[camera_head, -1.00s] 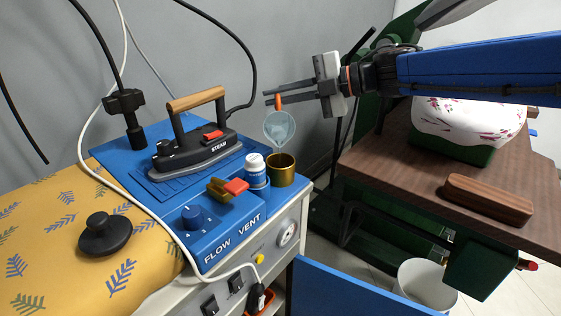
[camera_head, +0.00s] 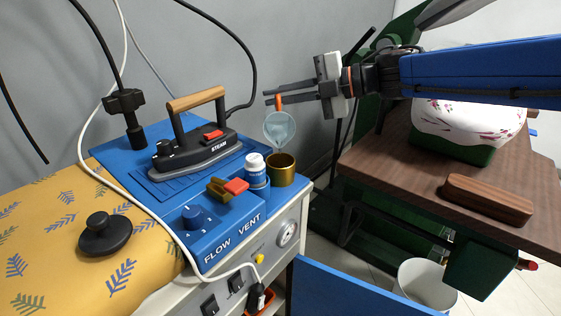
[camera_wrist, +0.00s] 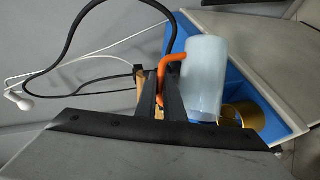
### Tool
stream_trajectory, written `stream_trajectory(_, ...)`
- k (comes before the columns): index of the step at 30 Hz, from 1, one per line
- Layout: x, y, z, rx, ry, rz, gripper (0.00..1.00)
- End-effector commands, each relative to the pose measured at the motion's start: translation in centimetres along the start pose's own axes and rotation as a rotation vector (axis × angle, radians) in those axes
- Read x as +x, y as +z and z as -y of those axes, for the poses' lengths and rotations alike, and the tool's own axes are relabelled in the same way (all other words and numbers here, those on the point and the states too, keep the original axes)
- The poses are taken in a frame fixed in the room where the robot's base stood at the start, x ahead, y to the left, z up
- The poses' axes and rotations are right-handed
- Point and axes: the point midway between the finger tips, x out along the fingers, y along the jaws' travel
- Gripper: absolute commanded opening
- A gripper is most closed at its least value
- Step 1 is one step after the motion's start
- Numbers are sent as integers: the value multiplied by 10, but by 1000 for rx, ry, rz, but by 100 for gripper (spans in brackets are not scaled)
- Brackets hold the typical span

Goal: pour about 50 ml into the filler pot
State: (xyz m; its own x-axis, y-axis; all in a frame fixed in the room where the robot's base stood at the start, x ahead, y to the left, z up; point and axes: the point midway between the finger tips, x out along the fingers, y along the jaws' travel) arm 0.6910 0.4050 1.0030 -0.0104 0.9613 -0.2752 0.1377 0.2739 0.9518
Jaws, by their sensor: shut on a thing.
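My gripper (camera_head: 272,99) is shut on the orange handle (camera_head: 279,102) of a translucent pale-blue jug (camera_head: 280,131). The handle and jug also show in the wrist view, the jug (camera_wrist: 205,75) to the right of the fingers. The jug is held in the air, tilted, with its narrow lower end above the brass pot (camera_head: 281,172). A thin streak shows between the jug and the pot; I cannot tell how much liquid has gone in. The brass pot stands upright at the blue panel's right corner, and its inside is partly seen in the wrist view (camera_wrist: 245,115).
A white-capped blue bottle (camera_head: 257,170) stands touching or very near the pot's left side. The steam iron (camera_head: 195,150) sits on the blue tray (camera_head: 150,188). A red-and-brass pedal-like switch (camera_head: 229,188) and a blue knob (camera_head: 196,217) are in front. A wooden-topped press (camera_head: 430,165) stands right.

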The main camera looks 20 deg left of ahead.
Motion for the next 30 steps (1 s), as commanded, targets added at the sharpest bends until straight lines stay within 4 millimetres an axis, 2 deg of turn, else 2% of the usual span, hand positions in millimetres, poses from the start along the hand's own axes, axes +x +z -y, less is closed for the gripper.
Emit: stream_trajectory(30,-5,-11,-2,-61,27,14,0)
